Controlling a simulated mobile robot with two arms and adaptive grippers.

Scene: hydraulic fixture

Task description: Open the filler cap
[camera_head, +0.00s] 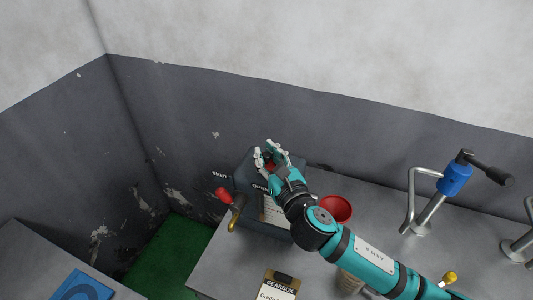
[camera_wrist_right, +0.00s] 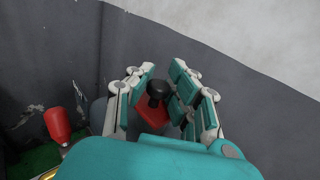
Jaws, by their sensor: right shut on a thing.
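The filler cap shows in the wrist view as a red piece (camera_wrist_right: 152,112) with a black knob (camera_wrist_right: 156,90) on it, between the fingers of my right gripper (camera_wrist_right: 158,88). In the head view only a little red of the cap (camera_head: 270,167) shows between the fingers. My right gripper (camera_head: 271,152) is shut on it at the top of a dark grey box (camera_head: 246,172). The fingers hide much of the cap, and I cannot tell whether it is seated or loose. My left gripper is not in view.
A red-handled lever (camera_head: 223,195) sticks out at the box's left, near SHUT and OPEN labels. A blue valve on a pipe (camera_head: 455,180) stands further right. A wall runs close behind.

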